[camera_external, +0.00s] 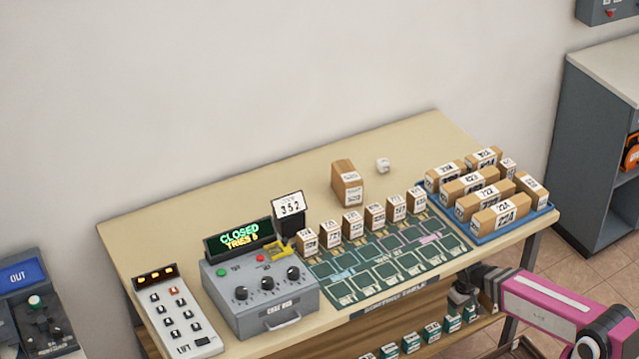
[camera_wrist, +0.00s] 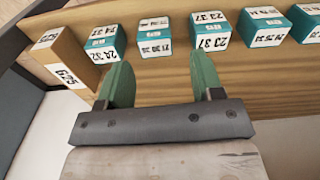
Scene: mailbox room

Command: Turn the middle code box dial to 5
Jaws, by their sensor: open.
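The grey code box (camera_external: 262,292) stands at the front left of the sorting table. Its front has three black dials in a row; the middle dial (camera_external: 267,283) sits between the other two, and its setting is too small to read. A display (camera_external: 239,238) behind it reads "CLOSED TRIES 6", the digit being hard to read. My gripper (camera_external: 470,290) is at the table's front right edge, well to the right of the code box. In the wrist view my gripper (camera_wrist: 160,85) is open, with two green fingers apart and nothing between them.
A "352" sign (camera_external: 289,205) stands behind the code box. A lift panel (camera_external: 177,313) is to its left. Small boxes (camera_external: 351,223) line a green mat (camera_external: 385,265); a blue tray (camera_external: 545,209) holds parcels. A wooden shelf (camera_wrist: 165,60) with teal boxes lies before my fingers.

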